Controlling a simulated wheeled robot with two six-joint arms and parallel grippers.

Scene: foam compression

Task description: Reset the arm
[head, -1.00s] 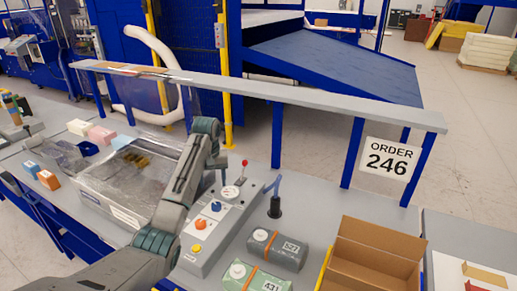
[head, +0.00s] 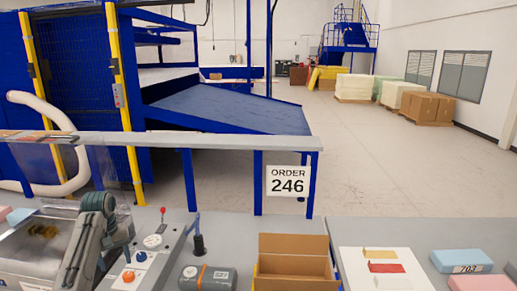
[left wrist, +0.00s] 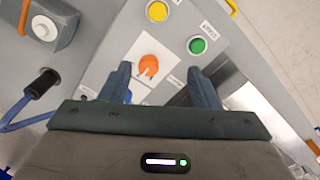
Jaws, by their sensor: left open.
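My left arm (head: 92,228) comes in at the lower left of the head view, bent over beside the grey control box (head: 126,279). Its fingertips are hard to make out there. In the left wrist view my left gripper (left wrist: 161,84) is open and empty, its two blue-grey fingers apart above the control panel. An orange knob (left wrist: 148,65) shows between the fingers. A yellow button (left wrist: 157,11) and a green button (left wrist: 197,46) lie beyond them. My right gripper is not in view.
A clear-covered machine (head: 27,262) stands left of the arm. A grey rail (head: 232,142) with an ORDER 246 sign (head: 287,181) runs behind. Blue foam (head: 461,260) lies far right.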

